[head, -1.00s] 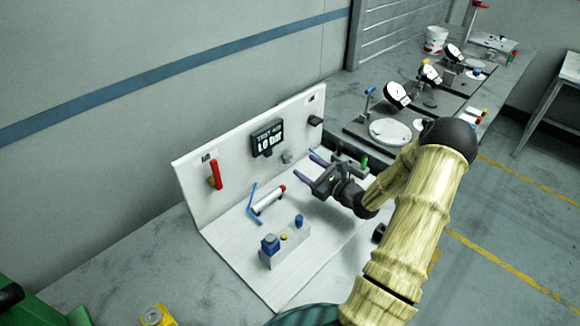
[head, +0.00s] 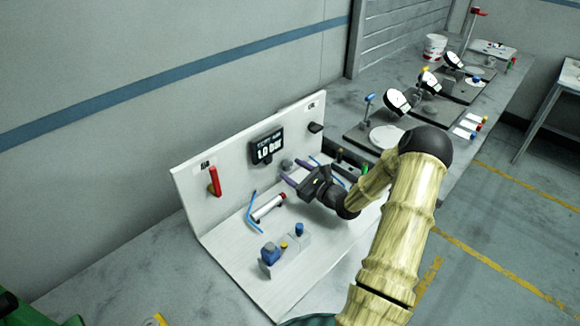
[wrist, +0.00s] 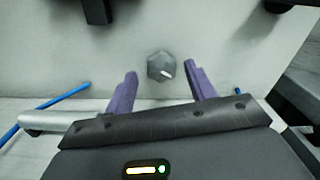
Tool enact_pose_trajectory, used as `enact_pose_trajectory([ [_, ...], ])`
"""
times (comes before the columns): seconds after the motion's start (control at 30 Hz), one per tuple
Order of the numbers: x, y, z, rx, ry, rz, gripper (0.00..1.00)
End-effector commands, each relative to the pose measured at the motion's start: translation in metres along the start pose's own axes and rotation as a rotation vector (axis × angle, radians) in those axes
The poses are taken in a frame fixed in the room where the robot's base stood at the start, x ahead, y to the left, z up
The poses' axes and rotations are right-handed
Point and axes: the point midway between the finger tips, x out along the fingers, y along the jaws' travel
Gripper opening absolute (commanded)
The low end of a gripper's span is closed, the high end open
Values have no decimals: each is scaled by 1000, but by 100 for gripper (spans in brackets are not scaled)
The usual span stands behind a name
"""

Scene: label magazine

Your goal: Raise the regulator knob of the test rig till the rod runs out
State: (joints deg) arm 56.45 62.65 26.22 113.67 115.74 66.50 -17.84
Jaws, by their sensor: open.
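The white test rig (head: 222,232) has an upright back panel and a base plate. The grey faceted regulator knob (wrist: 162,67) with a white mark sits on the panel; in the head view the knob (head: 287,164) is just beyond my fingertips. My gripper (head: 286,173) is open with purple fingers pointing at the panel. In the wrist view the knob lies between and ahead of the fingertips (wrist: 161,74), not touched as far as I can see. A silver cylinder (head: 268,206) with a red end lies on the base. I cannot make out an extended rod.
A dark display (head: 267,149) reading about 1.0 bar and a red lever (head: 214,181) are on the panel. A dark peg (head: 315,127) sticks out upper right. A valve block (head: 287,254) stands on the base. Blue hoses run near the cylinder. Dial gauges (head: 397,101) stand behind.

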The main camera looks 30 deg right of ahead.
Motion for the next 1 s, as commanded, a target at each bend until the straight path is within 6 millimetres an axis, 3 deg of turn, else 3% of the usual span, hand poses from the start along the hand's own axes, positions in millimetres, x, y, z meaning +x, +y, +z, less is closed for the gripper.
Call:
enact_pose_trajectory([
  [0.2,20,-5,0,0,1,-9,55],
  [0.47,23,-3,-1,0,1,-7,55],
  [0.5,23,-3,-1,0,1,-6,53],
  [0.73,24,-3,-1,0,1,-4,10],
  [1.0,23,-3,0,78,2,-4,11],
])
